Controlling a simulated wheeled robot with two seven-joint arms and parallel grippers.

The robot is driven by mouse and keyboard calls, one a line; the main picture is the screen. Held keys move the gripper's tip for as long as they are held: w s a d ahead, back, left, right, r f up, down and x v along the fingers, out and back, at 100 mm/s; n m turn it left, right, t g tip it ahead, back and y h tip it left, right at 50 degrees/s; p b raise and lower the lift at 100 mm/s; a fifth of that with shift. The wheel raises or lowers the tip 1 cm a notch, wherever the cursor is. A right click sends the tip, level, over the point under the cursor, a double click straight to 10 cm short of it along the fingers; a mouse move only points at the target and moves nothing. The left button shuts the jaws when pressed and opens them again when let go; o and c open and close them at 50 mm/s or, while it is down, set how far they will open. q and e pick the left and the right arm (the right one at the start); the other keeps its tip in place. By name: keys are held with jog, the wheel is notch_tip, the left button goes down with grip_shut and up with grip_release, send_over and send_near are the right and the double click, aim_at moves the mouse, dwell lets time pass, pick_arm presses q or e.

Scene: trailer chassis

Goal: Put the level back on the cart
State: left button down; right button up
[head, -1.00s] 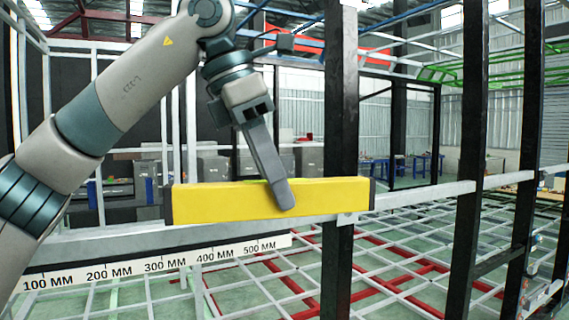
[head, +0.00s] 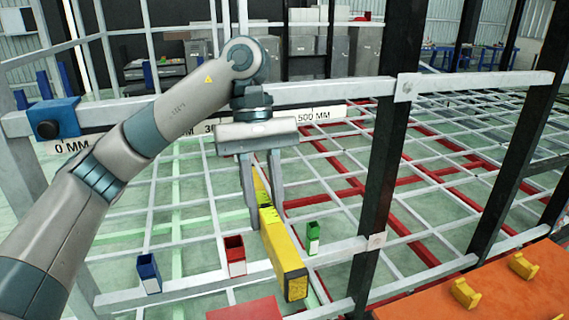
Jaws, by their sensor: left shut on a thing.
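My left gripper (head: 264,202) is shut on the yellow level (head: 282,255), with one finger on each side of it. The level points lengthwise toward me, its near end low in the picture, and is clear of the upper rail. Part of it is hidden behind the fingers. An orange surface (head: 530,300), which looks like the cart top, shows at the bottom right. It carries two yellow brackets, one nearer (head: 465,293) and one farther (head: 522,265). The level is left of this surface, apart from it in the picture. My right gripper is not in view.
A blue bin (head: 148,273), a red bin (head: 235,255) and a green bin (head: 313,238) are near the level. A red surface (head: 245,311) shows at the bottom edge. A dark upright post (head: 383,185) stands between the level and the orange surface. A rail with a ruler strip (head: 320,114) crosses behind.

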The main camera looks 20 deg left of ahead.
pick_arm(q)
jog(key=s+a+f+m+y+b, duration=0.1)
jog(key=a+f+m+b, duration=0.1)
jog(key=f, duration=0.7)
jog(key=a+f+m+y+b, duration=0.1)
jog(key=f+m+b, duration=0.4)
jog(key=f, duration=0.5)
jog(key=shift+s+a+f+g+y+b, duration=0.2)
jog(key=shift+s+a+g+y+b, duration=0.15)
jog(key=shift+a, duration=0.35)
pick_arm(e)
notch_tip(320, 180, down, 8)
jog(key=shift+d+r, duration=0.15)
pick_arm(q)
jog(key=shift+s, duration=0.1)
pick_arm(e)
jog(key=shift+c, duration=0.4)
